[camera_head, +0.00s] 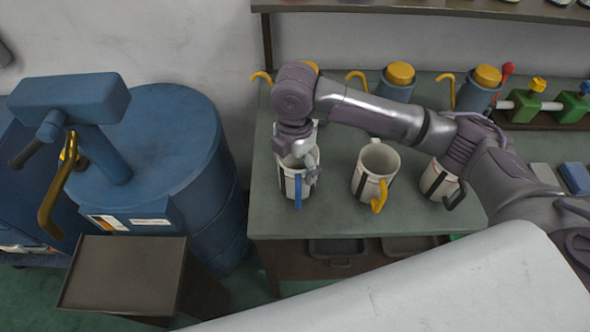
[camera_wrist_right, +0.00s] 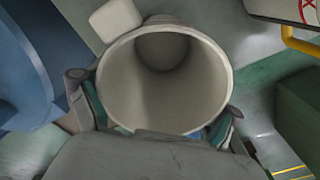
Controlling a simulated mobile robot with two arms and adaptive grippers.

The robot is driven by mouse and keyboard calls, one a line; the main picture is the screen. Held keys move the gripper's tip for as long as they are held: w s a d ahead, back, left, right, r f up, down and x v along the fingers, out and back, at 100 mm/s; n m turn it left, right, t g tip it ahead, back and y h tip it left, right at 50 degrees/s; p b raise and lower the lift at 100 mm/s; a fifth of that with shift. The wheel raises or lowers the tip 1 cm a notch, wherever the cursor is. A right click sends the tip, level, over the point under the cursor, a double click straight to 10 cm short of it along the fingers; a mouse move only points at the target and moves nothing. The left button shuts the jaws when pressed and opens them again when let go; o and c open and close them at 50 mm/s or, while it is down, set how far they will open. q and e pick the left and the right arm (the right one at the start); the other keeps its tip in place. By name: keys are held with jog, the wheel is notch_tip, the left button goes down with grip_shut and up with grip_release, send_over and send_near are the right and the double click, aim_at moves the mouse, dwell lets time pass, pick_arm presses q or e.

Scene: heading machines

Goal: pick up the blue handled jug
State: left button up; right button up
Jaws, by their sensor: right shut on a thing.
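The blue handled jug (camera_head: 289,180) is a pale jug with dark stripes near the left front of the green bench. Its blue handle (camera_head: 298,191) faces the front. My right gripper (camera_head: 308,161) is over the jug's rim and shut on it. In the right wrist view the jug's open, empty mouth (camera_wrist_right: 165,82) fills the middle, with a gripper finger on either side. Whether its base touches the bench I cannot tell. My left gripper is not in view.
A yellow handled jug (camera_head: 379,161) stands just right, and a black handled jug (camera_head: 437,181) is partly behind my right arm. Blue canisters with yellow lids (camera_head: 397,80) stand behind. A large blue drum machine (camera_head: 170,160) stands left of the bench (camera_head: 330,213).

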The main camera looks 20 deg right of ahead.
jog(key=s+d+r+b, duration=0.2)
jog(key=s+d+r, duration=0.4)
jog(key=s+r, duration=0.35)
jog(key=f+m, duration=0.1)
jog(key=m, duration=0.7)
jog(key=f+m, duration=0.2)
jog(key=m, duration=0.6)
jog(key=w+f+m, duration=0.1)
jog(key=f+m, duration=0.1)
jog(key=m, duration=0.5)
jog(key=shift+d+m, duration=0.25)
jog(key=shift+m, duration=0.15)
jog(key=shift+r, duration=0.15)
jog(key=shift+s, duration=0.1)
